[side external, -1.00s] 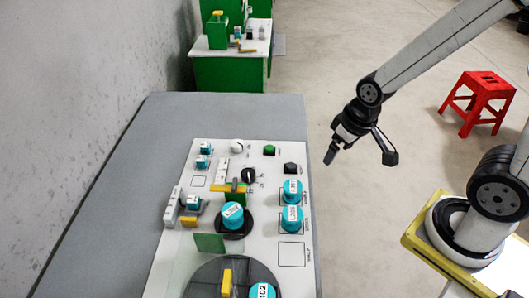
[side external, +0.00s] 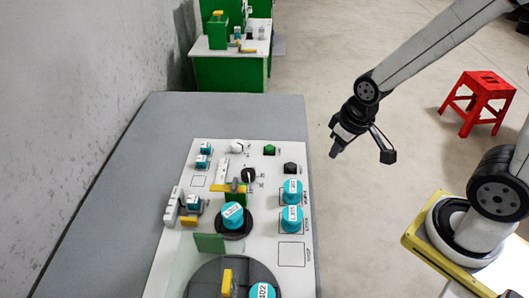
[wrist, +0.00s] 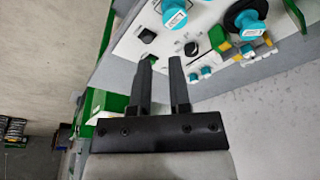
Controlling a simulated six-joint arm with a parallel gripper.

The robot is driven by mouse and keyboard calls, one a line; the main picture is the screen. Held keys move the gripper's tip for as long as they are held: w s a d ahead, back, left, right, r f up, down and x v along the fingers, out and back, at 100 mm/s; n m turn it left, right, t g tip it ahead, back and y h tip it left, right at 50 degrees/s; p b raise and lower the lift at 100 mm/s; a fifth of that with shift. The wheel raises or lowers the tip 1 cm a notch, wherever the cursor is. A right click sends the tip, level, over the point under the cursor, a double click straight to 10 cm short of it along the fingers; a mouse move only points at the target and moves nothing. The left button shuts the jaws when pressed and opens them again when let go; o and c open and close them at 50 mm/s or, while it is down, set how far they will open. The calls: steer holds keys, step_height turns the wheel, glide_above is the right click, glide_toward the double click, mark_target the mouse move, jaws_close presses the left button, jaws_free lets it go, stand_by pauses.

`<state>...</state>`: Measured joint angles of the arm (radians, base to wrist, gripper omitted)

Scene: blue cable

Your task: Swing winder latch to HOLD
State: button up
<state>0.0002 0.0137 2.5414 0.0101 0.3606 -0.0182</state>
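A white panel board (side external: 262,268) lies on the grey bench. A yellow bar-shaped lever (side external: 226,188) sits above a green block, beside a black round knob (side external: 248,175). Which part is the winder latch, and where HOLD is marked, I cannot tell. A yellow piece (wrist: 217,37) with green beside it shows at the top of the wrist view. My gripper (side external: 334,152) is in the air to the right of the board, clear of everything. The wrist view shows its two fingers (wrist: 161,65) apart, with nothing between them.
Teal-capped cylinders (side external: 292,188) stand on the board's right side. A black round plate (side external: 205,282) is at the near end. A green upright plate (side external: 210,243) stands left of centre. A grey wall borders the bench's left. A red stool (side external: 480,103) stands on the floor at right.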

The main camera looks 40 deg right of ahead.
steer(key=shift+w, duration=0.4)
jaws_close()
steer(key=w+a+f+n+g+y, duration=0.1)
steer(key=w+a+f+n+y, duration=0.1)
steer(key=w, duration=0.7)
steer(key=w+a+f+n+g+y, duration=0.1)
steer(key=w+a+f+n+y, duration=0.2)
steer(key=w, duration=0.6)
steer(key=w+a+f+n+g+y, duration=0.1)
steer(key=w+a+f+n+y, duration=0.1)
steer(key=w+n, duration=0.3)
steer(key=w+a+f, duration=0.1)
steer(key=w, duration=0.3)
steer(key=shift+s+a, duration=0.1)
steer(key=shift+a, duration=0.1)
steer(key=x, duration=1)
steer(key=shift+s+a, duration=0.2)
steer(key=shift+s+a+r, duration=0.2)
steer(key=shift+s+a, duration=0.05)
steer(key=shift+s, duration=0.05)
steer(key=shift+s+a, duration=1)
steer(key=shift+s, duration=0.05)
